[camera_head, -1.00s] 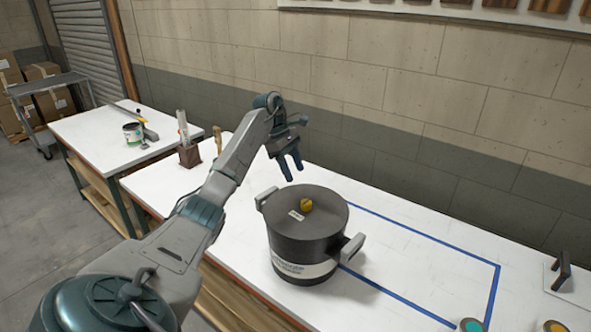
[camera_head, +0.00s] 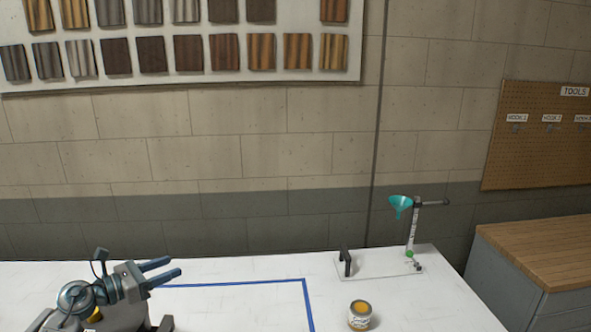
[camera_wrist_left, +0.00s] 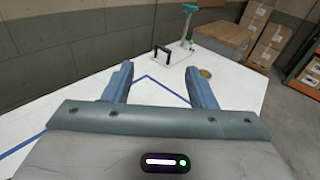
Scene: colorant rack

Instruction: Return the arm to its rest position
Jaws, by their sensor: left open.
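My left gripper (camera_head: 176,270) is at the lower left of the head view, above the white table, pointing right. Its two blue fingers are apart with nothing between them. They also show in the left wrist view (camera_wrist_left: 160,85), spread and empty. Below my left arm, at the bottom left edge of the head view, part of the dark pot (camera_head: 128,318) shows; most of it is hidden or out of frame. My right gripper is in neither view.
A small can (camera_head: 359,315) with an orange top stands on the table (camera_head: 240,268), right of the blue tape outline (camera_head: 307,300). Behind it is a white board with a black handle (camera_head: 346,262) and a stand with a teal funnel (camera_head: 401,203). A wooden-topped cabinet (camera_head: 540,245) stands at right.

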